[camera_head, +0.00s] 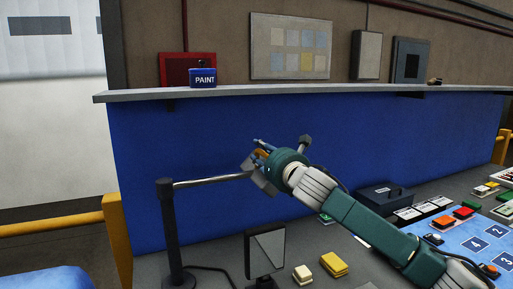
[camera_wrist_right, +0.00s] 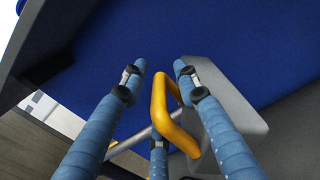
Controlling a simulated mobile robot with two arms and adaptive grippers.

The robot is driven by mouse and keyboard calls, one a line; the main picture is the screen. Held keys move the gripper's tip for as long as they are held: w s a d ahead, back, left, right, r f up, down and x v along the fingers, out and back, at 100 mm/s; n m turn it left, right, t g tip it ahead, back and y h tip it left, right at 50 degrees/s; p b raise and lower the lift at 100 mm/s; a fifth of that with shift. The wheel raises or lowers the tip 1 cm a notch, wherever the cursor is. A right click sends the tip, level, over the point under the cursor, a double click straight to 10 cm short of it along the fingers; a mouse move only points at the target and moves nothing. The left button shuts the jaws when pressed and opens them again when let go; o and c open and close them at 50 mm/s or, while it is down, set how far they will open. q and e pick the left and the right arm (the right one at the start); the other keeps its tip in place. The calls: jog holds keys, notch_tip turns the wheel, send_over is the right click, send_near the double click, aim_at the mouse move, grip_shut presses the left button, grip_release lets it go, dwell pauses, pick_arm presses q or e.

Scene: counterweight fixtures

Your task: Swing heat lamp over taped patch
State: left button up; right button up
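The heat lamp stands on the grey bench: a dark post (camera_head: 169,232) at the left, a thin silver arm (camera_head: 212,181) reaching right, and a grey head (camera_head: 258,180) at its end. A yellow handle (camera_head: 262,154) on the head also shows in the right wrist view (camera_wrist_right: 159,100). My right gripper (camera_head: 262,151) is at the handle. In the wrist view its blue fingers (camera_wrist_right: 160,80) are spread, with the handle between them; contact is unclear. I cannot pick out a taped patch with certainty. My left gripper is not in view.
A dark framed panel (camera_head: 265,252) stands in front of the lamp, beside yellow blocks (camera_head: 334,264). A dark box (camera_head: 385,195) and a blue numbered mat (camera_head: 470,240) are at right. A blue wall (camera_head: 200,135) with a shelf (camera_head: 300,92) rises behind.

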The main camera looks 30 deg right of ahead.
jog(key=shift+w+f+p, duration=0.1)
jog(key=shift+w+p, duration=0.3)
jog(key=shift+w, duration=1.6)
grip_shut()
